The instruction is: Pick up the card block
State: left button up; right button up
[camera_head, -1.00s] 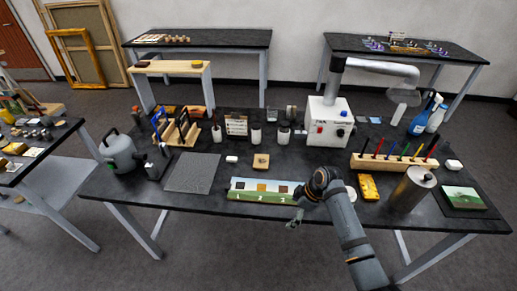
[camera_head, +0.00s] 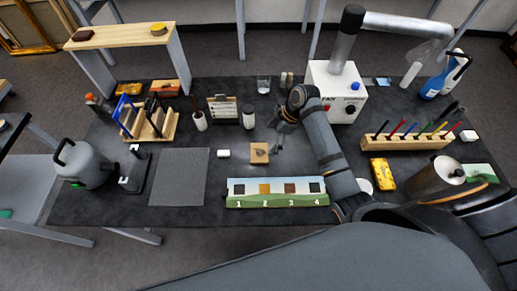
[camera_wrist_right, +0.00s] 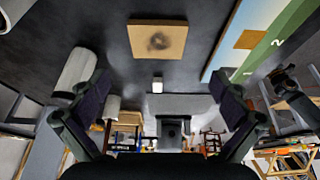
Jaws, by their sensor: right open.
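A square tan block (camera_head: 259,153) with a dark smudge on its top lies flat on the dark table, behind the numbered strip; I take it as the card block. It shows near the top of the right wrist view (camera_wrist_right: 157,38), with nothing on it. My right gripper (camera_head: 280,140) is above the table just behind and right of this block, apart from it. In the right wrist view its two fingers (camera_wrist_right: 160,95) are spread with nothing between them. My left gripper is not in view.
A strip numbered 1 to 4 (camera_head: 277,201) lies in front of the block. A white machine box (camera_head: 335,90), a pen rack (camera_head: 408,141) and a yellow item (camera_head: 382,173) stand to the right.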

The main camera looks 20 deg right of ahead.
aim_at(260, 152)
jog(key=x, duration=0.2)
jog(key=shift+w+a+f, duration=0.2)
jog(key=shift+f, duration=0.15)
jog(key=shift+w+a+f, duration=0.1)
jog(key=shift+w+f, duration=0.3)
jog(key=shift+f, duration=0.15)
jog(key=shift+s+a+f+p, duration=0.1)
jog(key=shift+a+f+p, duration=0.05)
jog(key=shift+f+p, duration=0.35)
jog(key=shift+s+a+f+p, duration=0.15)
jog(key=shift+f+p, duration=0.15)
jog(key=shift+p, duration=0.25)
jog(key=x, duration=0.3)
jog(key=shift+d+f, duration=0.1)
jog(key=shift+d, duration=0.05)
jog(key=shift+f, duration=0.1)
jog(key=c, duration=0.9)
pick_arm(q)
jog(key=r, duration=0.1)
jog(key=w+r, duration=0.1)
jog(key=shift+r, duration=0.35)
pick_arm(e)
jog(key=shift+c, duration=0.5)
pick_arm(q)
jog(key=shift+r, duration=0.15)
